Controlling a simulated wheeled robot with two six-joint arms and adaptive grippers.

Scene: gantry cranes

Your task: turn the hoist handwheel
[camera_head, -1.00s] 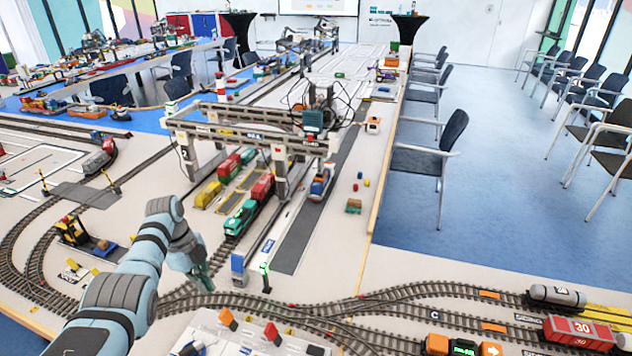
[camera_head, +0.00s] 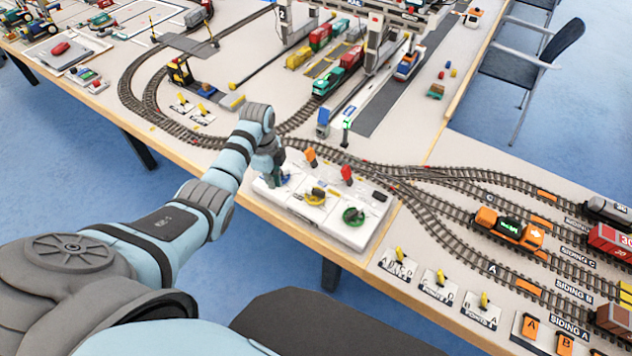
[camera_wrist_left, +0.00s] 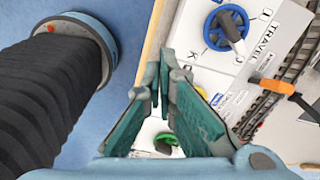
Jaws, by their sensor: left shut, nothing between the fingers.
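A white control panel (camera_head: 335,222) at the table's near edge carries a yellow handwheel (camera_head: 315,195) in the middle and a green handwheel (camera_head: 353,215) at the right. In the wrist view, a blue handwheel (camera_wrist_left: 226,27) sits beside the word TRAVEL, and part of the green wheel (camera_wrist_left: 168,144) shows below the fingers. No hoist label is readable, so I cannot tell which wheel is the hoist's. My left gripper (camera_head: 277,178) is over the panel's left end, shut and empty; its green fingers (camera_wrist_left: 159,72) show in the wrist view. My right gripper is out of view.
An orange lever (camera_head: 310,156) and a red lever (camera_head: 346,173) stand along the panel's far side. Tracks run just behind it, with an orange locomotive (camera_head: 508,228) at right. Several yellow switches stand on small plates to the right. The gantry stands farther back.

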